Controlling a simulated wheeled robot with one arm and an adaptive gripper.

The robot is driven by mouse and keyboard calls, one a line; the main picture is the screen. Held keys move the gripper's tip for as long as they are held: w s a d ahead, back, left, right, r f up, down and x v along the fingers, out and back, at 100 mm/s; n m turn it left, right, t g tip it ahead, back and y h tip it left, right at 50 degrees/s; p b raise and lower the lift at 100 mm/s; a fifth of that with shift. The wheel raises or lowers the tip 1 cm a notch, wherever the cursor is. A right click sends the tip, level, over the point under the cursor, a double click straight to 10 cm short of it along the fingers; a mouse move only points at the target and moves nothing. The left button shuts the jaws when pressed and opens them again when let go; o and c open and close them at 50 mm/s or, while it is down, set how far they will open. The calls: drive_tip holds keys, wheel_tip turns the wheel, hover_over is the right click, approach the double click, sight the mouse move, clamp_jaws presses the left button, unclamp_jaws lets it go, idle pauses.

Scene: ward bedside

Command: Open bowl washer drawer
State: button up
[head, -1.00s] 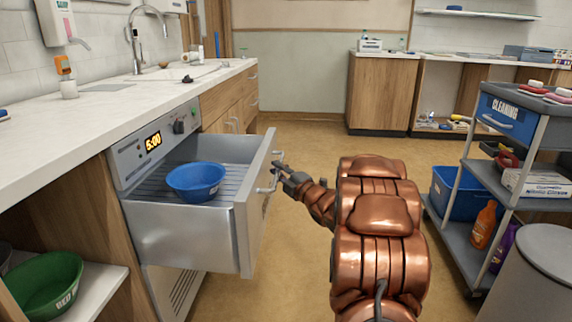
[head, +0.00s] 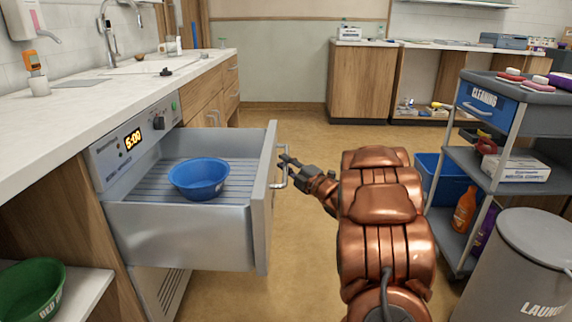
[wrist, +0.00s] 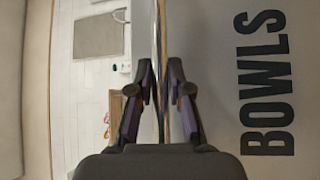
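The bowl washer drawer (head: 180,236) is a grey metal drawer, pulled well out under the white counter. A blue bowl (head: 199,172) sits upright on its ribbed floor. The drawer's silver bar handle (head: 279,178) is on its front. My gripper (head: 287,161) is at that handle, to the right of the drawer front. In the wrist view, my gripper's fingers (wrist: 162,82) close in from both sides on a thin bar running up the picture. The front's black "BOWLS" lettering (wrist: 265,85) shows beside them. The exact finger contact is hard to see.
The washer panel (head: 135,139) reads 5:00. A green bowl (head: 30,288) stands on a low shelf at lower left. A cleaning cart (head: 490,180) and a grey laundry bin (head: 520,265) stand at right. The floor beyond the drawer is clear.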

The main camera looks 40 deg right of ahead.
drive_tip(key=o, duration=0.4)
drive_tip(key=shift+c, duration=0.2)
drive_tip(key=s+d+f, duration=0.1)
drive_tip(key=s, duration=1)
drive_tip(key=shift+s+d+f, duration=0.25)
drive_tip(key=shift+s+f, duration=0.1)
drive_tip(key=shift+s, duration=0.05)
